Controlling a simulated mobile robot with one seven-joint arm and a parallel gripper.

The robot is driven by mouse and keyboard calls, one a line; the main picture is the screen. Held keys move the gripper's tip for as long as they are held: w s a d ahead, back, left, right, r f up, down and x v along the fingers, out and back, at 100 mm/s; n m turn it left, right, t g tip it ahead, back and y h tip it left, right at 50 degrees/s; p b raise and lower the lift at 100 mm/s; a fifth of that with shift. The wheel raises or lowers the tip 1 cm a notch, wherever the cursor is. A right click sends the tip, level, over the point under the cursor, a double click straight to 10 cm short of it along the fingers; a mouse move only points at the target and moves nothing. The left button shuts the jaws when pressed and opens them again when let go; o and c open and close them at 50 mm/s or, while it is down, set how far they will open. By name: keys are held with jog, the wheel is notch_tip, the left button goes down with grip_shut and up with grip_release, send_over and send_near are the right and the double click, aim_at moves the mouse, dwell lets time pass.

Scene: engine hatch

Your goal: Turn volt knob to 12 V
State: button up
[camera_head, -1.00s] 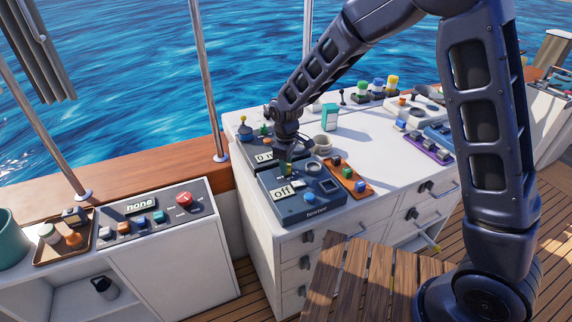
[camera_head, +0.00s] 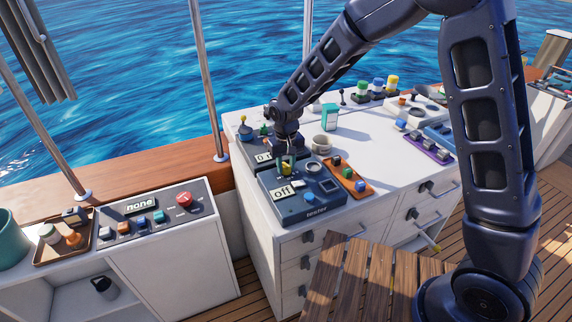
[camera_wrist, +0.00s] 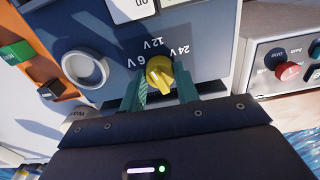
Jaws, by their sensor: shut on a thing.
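The yellow volt knob (camera_wrist: 159,71) is on the grey-blue tester panel (camera_wrist: 105,40), seen upside down in the wrist view. Labels 6 V, 12 V and 24 V are printed around it, with 12 V in the middle. My gripper (camera_wrist: 160,88) has its green fingers on either side of the knob and is shut on it. I cannot tell exactly which label the knob points to.
An orange tray with small buttons (camera_head: 348,180) lies right of the tester. Another device with a display (camera_head: 263,157) stands just behind it. A panel with a red button (camera_head: 184,199) is on the lower cabinet at left. The counter's middle (camera_head: 375,150) is mostly clear.

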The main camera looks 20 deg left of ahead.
aim_at(286, 164)
jog(key=shift+m, duration=1.2)
jog(key=o, duration=1)
notch_tip(286, 164, up, 11)
jog(key=shift+f, duration=0.1)
